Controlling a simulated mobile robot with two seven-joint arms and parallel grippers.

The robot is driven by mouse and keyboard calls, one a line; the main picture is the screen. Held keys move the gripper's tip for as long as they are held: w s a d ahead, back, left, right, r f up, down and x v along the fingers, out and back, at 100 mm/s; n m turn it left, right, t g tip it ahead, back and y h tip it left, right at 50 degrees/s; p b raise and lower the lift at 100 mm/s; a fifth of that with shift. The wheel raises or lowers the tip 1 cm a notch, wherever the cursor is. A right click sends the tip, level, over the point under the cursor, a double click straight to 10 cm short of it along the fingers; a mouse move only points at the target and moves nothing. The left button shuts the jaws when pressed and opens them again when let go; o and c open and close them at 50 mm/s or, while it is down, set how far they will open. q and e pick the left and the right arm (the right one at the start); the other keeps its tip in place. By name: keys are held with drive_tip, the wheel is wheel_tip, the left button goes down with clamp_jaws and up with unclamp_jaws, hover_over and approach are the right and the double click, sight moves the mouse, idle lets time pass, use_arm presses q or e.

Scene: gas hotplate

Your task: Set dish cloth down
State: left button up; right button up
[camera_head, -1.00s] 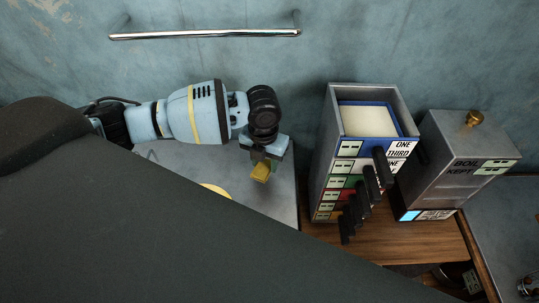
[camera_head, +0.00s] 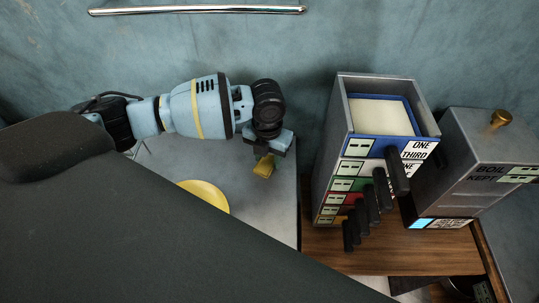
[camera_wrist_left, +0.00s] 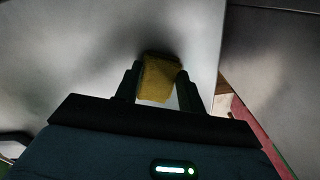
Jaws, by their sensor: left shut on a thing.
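The dish cloth (camera_head: 264,168) is a small yellow piece at the tip of my left gripper (camera_head: 268,156) in the head view. The left wrist view shows the yellow cloth (camera_wrist_left: 159,80) between the two dark fingers of my left gripper (camera_wrist_left: 160,84), which is shut on it. The cloth is over the grey metal top (camera_head: 265,205), near its right edge. I cannot tell whether its lower end touches the surface. My right gripper is not in view.
A yellow round thing (camera_head: 207,195), partly hidden by my dark body, lies on the metal top. A tall labelled stack with black handles (camera_head: 370,155) stands to the right, beside a grey box with a brass knob (camera_head: 480,160). A chrome rail (camera_head: 200,10) is on the wall.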

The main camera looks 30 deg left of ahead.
sight(268, 158)
use_arm(q)
drive_tip(key=o, duration=0.9)
drive_tip(key=shift+f, duration=0.1)
wheel_tip(268, 158, up, 12)
drive_tip(key=shift+r+p, duration=0.15)
drive_tip(key=shift+p, duration=0.3)
